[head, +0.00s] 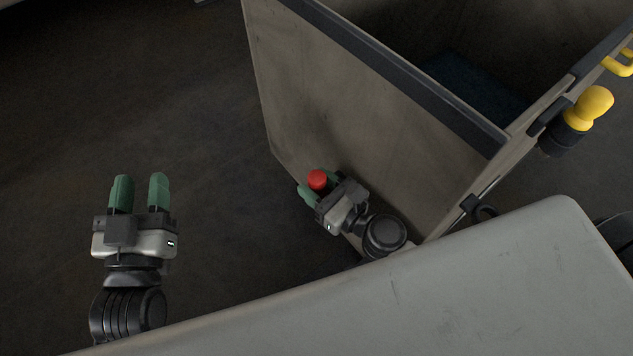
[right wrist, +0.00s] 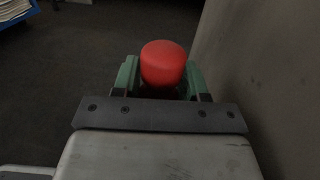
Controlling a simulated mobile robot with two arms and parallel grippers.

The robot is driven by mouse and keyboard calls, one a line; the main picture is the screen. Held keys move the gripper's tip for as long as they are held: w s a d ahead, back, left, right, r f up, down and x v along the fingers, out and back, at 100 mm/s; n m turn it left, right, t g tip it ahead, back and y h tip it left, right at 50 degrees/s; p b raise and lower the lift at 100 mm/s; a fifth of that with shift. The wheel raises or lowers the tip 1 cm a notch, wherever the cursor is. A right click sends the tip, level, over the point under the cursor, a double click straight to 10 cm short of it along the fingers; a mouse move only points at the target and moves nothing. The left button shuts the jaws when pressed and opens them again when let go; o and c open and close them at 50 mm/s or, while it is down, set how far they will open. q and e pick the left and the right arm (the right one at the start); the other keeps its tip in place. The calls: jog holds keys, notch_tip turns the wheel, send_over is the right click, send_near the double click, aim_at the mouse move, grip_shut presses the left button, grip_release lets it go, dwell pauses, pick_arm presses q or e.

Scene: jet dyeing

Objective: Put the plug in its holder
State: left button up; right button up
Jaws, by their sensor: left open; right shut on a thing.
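The red plug (head: 317,179) is held between the green fingers of my right gripper (head: 318,188), beside the outer wall of a large bin. In the right wrist view the red plug (right wrist: 163,63) shows its rounded top between the fingers (right wrist: 160,80); its lower part is hidden. My left gripper (head: 139,192) is open and empty over the floor at the left. A dark ring-like bracket (head: 479,207) sits on the bin's near side, to the right of my right gripper; I cannot tell whether it is the plug's holder.
The large grey bin (head: 350,105) has a dark rim and stands close to my right gripper. A yellow knob (head: 590,105) in a dark mount and a yellow handle (head: 619,63) are at its right. A pale surface (head: 480,285) fills the front. The floor at left is clear.

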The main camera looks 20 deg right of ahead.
dwell(0.3)
jog(key=o, duration=1.1)
jog(key=shift+c, duration=0.2)
jog(key=shift+s+d+f, duration=0.1)
jog(key=shift+s, duration=0.15)
pick_arm(q)
jog(key=s+r+t+h+b, duration=0.2)
jog(key=s+r+t, duration=0.1)
jog(key=r+t, duration=0.3)
jog(key=shift+s+d+r+t+h, duration=0.15)
jog(key=shift+s+t+h, duration=0.15)
jog(key=shift+s, duration=0.05)
pick_arm(e)
jog(key=v, duration=0.7)
